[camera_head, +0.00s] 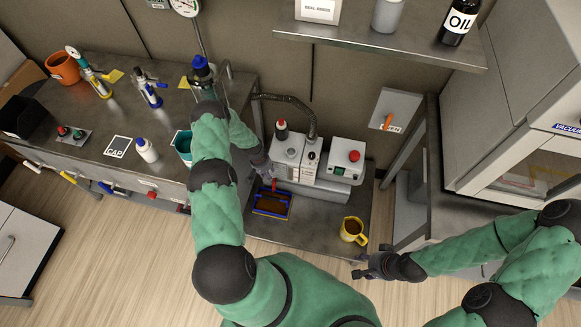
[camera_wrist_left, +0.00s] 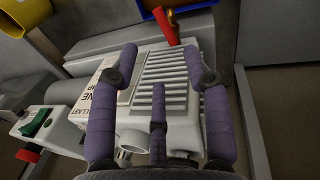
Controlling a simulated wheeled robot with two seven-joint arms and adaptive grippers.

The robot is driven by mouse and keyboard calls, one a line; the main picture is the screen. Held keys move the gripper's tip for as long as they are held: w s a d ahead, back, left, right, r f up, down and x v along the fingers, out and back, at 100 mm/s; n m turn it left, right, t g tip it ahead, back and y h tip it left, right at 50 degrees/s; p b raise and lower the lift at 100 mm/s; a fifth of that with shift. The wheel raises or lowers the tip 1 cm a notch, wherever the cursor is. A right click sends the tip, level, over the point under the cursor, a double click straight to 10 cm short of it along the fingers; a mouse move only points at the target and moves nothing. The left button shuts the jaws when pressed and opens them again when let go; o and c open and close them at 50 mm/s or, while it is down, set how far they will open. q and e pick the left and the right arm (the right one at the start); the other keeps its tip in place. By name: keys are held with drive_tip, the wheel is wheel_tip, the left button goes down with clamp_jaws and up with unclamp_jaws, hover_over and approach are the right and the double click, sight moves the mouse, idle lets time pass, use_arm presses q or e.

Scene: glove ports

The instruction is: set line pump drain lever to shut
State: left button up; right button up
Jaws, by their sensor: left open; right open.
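The vacuum pump (camera_head: 297,160) is a grey-white machine on a low metal table. A red lever (camera_head: 274,185) shows at its front left, beside the blue drain tray (camera_head: 257,211) holding brown liquid. My left gripper (camera_head: 264,168) is over the pump's left end, partly hidden by its own arm. In the left wrist view its purple fingers (camera_wrist_left: 160,65) are spread and empty above the pump's ribbed housing (camera_wrist_left: 172,75). There the red lever (camera_wrist_left: 165,25) lies beyond the fingertips, slanted, apart from them. My right gripper (camera_head: 372,265) is open and empty near the table's front right.
A yellow mug (camera_head: 353,230) stands on the low table's right front. A flexible hose (camera_head: 295,101) rises behind the pump. A workbench (camera_head: 120,105) with gauges and bottles is at left. A shelf (camera_head: 370,36) overhangs the back. A cabinet bench is at right.

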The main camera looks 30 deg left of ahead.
sight(274, 185)
use_arm(q)
drive_tip(key=f+b, duration=0.1)
drive_tip(key=f, duration=0.2)
drive_tip(key=d+f+b, duration=0.1)
drive_tip(key=f, duration=0.3)
drive_tip(key=w+f+b, duration=0.1)
drive_tip(key=f, duration=0.2)
drive_tip(key=shift+d+f, duration=0.25)
drive_tip(key=shift+d, duration=0.1)
clamp_jaws()
